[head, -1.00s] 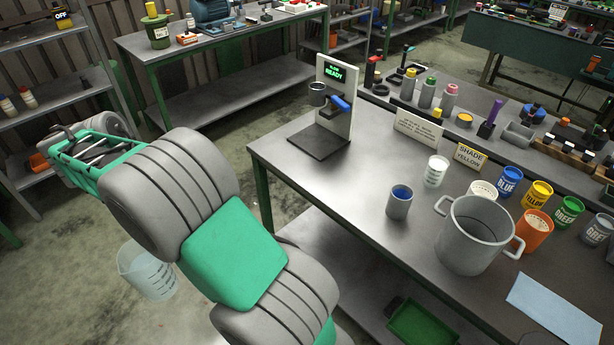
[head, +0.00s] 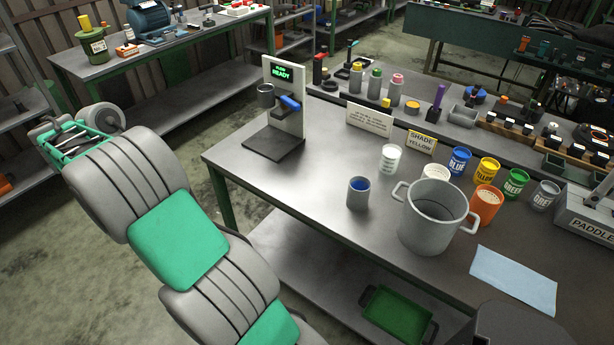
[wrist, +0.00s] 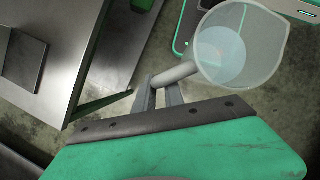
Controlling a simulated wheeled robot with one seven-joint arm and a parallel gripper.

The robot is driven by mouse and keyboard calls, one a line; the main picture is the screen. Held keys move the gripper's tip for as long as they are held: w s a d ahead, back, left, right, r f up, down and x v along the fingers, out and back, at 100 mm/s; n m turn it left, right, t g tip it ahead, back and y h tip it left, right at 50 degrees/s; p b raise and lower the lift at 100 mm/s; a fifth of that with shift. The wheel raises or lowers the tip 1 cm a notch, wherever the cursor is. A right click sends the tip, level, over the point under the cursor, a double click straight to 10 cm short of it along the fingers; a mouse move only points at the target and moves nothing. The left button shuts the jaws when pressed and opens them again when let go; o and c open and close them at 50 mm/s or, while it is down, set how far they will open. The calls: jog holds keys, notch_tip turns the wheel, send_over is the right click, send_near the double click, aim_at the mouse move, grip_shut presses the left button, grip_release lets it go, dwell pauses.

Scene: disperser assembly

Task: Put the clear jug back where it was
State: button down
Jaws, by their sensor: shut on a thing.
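In the wrist view the clear jug (wrist: 262,62) hangs at the upper right, see-through with a pale bluish round area inside. I cannot tell whether that is liquid or its base. My gripper (wrist: 162,90) is shut on the jug's handle (wrist: 176,74), with the jug body to the right of the fingers. The jug is over the floor, clear of the bench. In the head view neither the jug nor my fingers show; my arm fills the left side.
A green tray (head: 398,312) lies on the lower shelf.

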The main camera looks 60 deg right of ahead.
jog(key=s+d+r+n+t+h, duration=0.1)
jog(key=s+d+n, duration=0.45)
jog(key=d, duration=0.85)
jog(key=s+d+r+n+t+h, duration=0.1)
jog(key=s+d+r+n, duration=0.15)
jog(key=s+d, duration=0.85)
jog(key=shift+w+d+f+p, duration=0.65)
jog(key=shift+w+d+f, duration=1)
jog(key=shift+d+f, duration=0.75)
jog(key=shift+w+d+f+p, duration=0.6)
jog(key=shift+w+d+f, duration=1.1)
jog(key=shift+d+f, duration=0.75)
jog(key=shift+w+d+f+p, duration=0.65)
jog(key=shift+w+d+f, duration=1.2)
jog(key=shift+d, duration=0.85)
jog(key=shift+s+f, duration=0.2)
jog(key=shift+f, duration=0.05)
jog(key=c, duration=1.8)
grip_release()
jog(key=shift+f, duration=0.1)
jog(key=shift+c, duration=0.2)
jog(key=o, duration=0.4)
